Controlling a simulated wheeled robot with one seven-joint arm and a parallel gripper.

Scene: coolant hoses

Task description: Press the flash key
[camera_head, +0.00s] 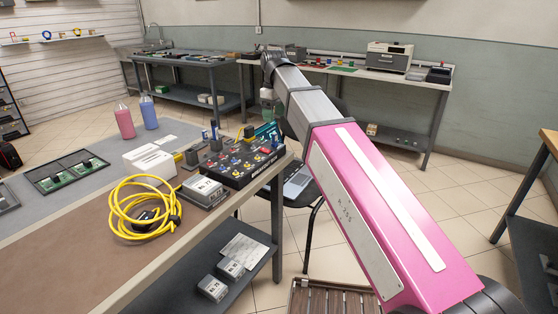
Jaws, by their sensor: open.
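A black control box (238,180) with red, yellow, blue and white keys or knobs on its sloping top stands at the right end of the near bench. White lettering runs along its front face, too small to read surely. I cannot tell which of its parts is the flash key. My arm reaches from the lower right up to a dark joint behind the box, and its end hangs down there. My gripper (269,107) is small and dim at that end, above and behind the box's right side, apart from the keys. It is open, with its fingertips hard to make out.
A coiled yellow hose (116,216), grey boxes (203,190) and a white box (149,161) lie left of the control box. Pink (124,121) and blue (148,113) bottles stand farther back. A chair with a laptop (297,184) is right of the bench. Open floor lies beyond.

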